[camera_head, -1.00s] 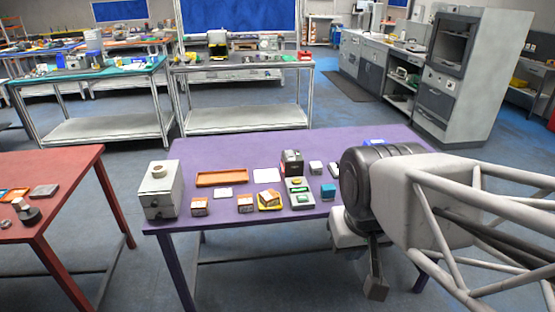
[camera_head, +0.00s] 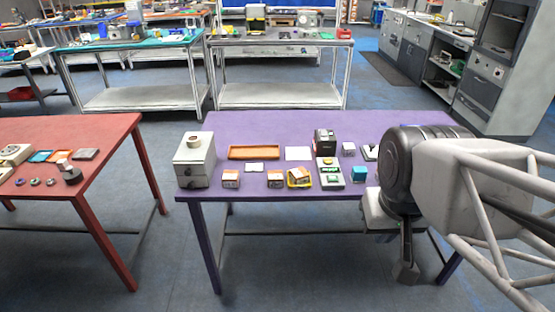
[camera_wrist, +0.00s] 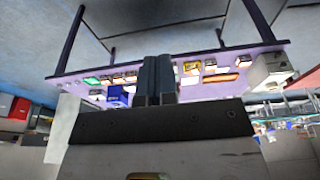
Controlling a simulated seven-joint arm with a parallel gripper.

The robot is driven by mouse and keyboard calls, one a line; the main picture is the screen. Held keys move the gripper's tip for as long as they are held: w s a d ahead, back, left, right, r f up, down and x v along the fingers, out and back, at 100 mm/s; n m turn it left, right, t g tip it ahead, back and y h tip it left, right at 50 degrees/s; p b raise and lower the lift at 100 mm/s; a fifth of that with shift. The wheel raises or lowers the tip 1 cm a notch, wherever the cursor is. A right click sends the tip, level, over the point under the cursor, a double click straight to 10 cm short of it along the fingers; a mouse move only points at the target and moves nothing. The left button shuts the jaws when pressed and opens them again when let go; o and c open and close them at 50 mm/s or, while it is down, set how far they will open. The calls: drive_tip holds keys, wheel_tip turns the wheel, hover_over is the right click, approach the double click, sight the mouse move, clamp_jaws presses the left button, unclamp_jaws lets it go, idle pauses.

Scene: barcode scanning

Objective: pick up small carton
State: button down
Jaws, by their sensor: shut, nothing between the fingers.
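Small orange-and-white cartons stand on the purple table (camera_head: 255,130) in the head view. One carton (camera_head: 231,179) is at the left, one (camera_head: 275,179) is in the middle, and another (camera_head: 299,174) sits tilted on a yellow tray (camera_head: 291,185). I cannot tell which one is the task's small carton. My gripper (camera_head: 404,272) hangs in front of the table's near edge at the right, apart from the cartons. In the wrist view its fingers (camera_wrist: 157,78) are together and empty, covering part of the table. A carton also shows there (camera_wrist: 210,63), small and blurred.
A grey box with a roll (camera_head: 194,160) stands at the table's left end. An orange tray (camera_head: 254,153), a black box (camera_head: 324,141), a green-topped device (camera_head: 331,178) and a blue box (camera_head: 358,173) stand nearby. A red table (camera_head: 110,150) is at the left. The table's back strip is clear.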

idle(0.4)
drive_tip(key=shift+c, duration=0.8)
unclamp_jaws()
drive_tip(key=n+g, duration=0.3)
drive_tip(key=n, duration=1.5)
hover_over(275, 175)
drive_tip(key=f, duration=2.1)
drive_tip(key=shift+s+d+f, duration=0.15)
drive_tip(key=shift+s+f, duration=0.05)
drive_tip(key=shift+f, duration=0.1)
drive_tip(key=shift+w+f+n, duration=0.25)
drive_tip(key=shift+f+n, duration=0.05)
drive_tip(key=shift+f, duration=0.05)
